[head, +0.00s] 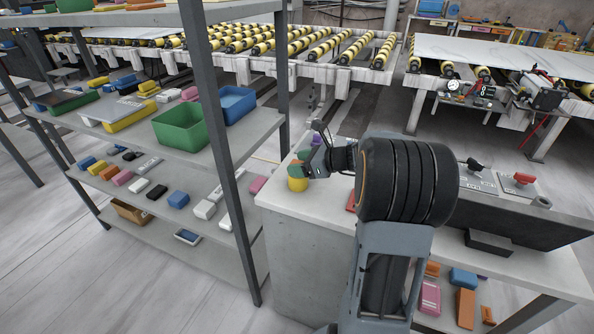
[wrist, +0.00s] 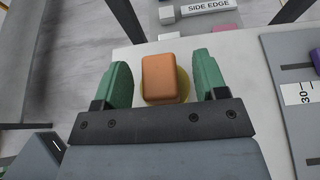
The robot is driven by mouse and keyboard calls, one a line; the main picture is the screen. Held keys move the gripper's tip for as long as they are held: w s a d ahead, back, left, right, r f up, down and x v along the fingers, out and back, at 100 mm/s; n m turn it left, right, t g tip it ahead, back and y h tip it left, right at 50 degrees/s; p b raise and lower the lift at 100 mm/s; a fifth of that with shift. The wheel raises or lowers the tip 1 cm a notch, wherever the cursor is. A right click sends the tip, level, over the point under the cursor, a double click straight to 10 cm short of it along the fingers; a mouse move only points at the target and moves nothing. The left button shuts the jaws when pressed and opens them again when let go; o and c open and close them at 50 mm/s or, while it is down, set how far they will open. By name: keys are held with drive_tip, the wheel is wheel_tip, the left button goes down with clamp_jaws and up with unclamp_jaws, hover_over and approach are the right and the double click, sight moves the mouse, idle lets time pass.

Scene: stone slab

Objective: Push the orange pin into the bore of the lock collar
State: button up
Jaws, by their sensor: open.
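In the wrist view, an orange rounded block (wrist: 161,77) sits between the two green fingers of my open gripper (wrist: 160,64). A gap shows on each side of it. A yellow round piece (wrist: 183,90) shows beneath the block; in the head view it is a short yellow cylinder (head: 297,185) at the left end of the grey slab (head: 300,212). My gripper (head: 300,166) is just above it there. I cannot tell whether the orange block is the pin. I cannot make out the lock collar for sure; a small grey ring (head: 541,202) lies at the slab's right end.
A grey plate with a scale (wrist: 292,92) lies right of my gripper. A "SIDE EDGE" block (wrist: 208,7) and a pink block (wrist: 224,29) lie beyond. A shelf rack post (head: 232,155) stands close left of the slab. A lever with a red knob (head: 524,178) stands at the right.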

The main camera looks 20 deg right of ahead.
drive_tip(key=shift+w+a+f, duration=0.1)
drive_tip(key=shift+w+a, duration=0.1)
drive_tip(key=c, duration=1.1)
